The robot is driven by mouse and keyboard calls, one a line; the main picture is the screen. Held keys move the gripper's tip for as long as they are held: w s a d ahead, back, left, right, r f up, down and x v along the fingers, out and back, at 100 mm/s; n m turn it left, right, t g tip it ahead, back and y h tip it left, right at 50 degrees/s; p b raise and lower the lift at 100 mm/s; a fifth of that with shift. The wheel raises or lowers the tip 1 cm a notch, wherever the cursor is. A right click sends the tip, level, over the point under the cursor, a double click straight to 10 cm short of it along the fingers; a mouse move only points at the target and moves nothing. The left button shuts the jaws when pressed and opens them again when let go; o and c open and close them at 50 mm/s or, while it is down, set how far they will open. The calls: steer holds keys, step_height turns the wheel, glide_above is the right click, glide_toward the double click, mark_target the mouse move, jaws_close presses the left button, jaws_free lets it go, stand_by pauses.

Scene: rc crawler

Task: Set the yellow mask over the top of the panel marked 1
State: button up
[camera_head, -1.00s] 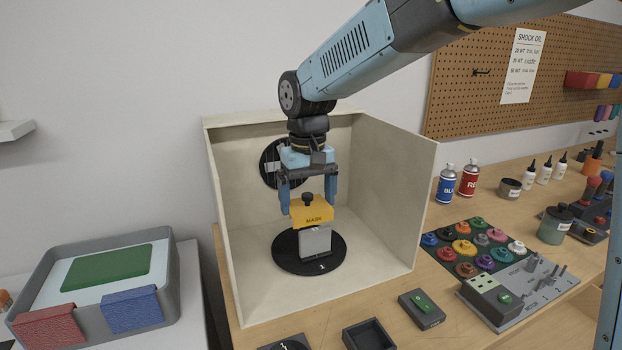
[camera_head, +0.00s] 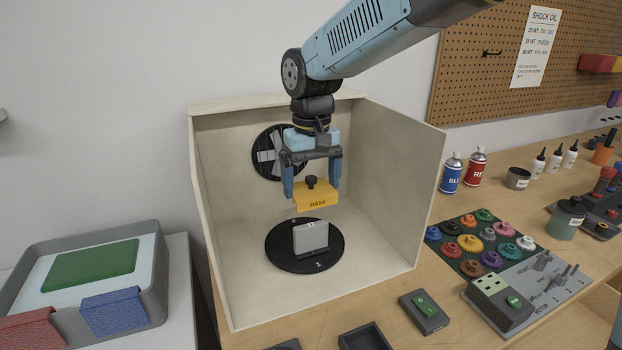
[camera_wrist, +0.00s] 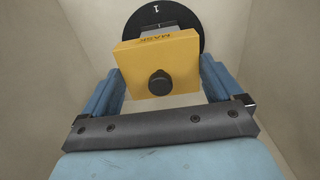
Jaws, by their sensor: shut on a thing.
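In the wrist view the mask (camera_wrist: 160,65) sits between the blue fingers and hides most of the panel.
A beige open-front booth (camera_head: 208,240) surrounds the turntable, its side walls close to my arm. A round fan vent (camera_head: 268,163) is on its back wall. Right of it are a switch box (camera_head: 424,312) and a mat with coloured gears (camera_head: 470,243). A grey tray (camera_head: 160,262) stands left.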

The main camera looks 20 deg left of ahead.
glide_above(312, 225)
steer(key=shift+a+f, duration=0.1)
steer(key=shift+f, duration=2.15)
steer(key=shift+f, duration=0.15)
steer(key=shift+f, duration=1.95)
steer(key=o, duration=0.7)
steer(key=shift+r, duration=0.2)
steer(key=shift+r, duration=3.85)
steer(key=shift+s, duration=0.1)
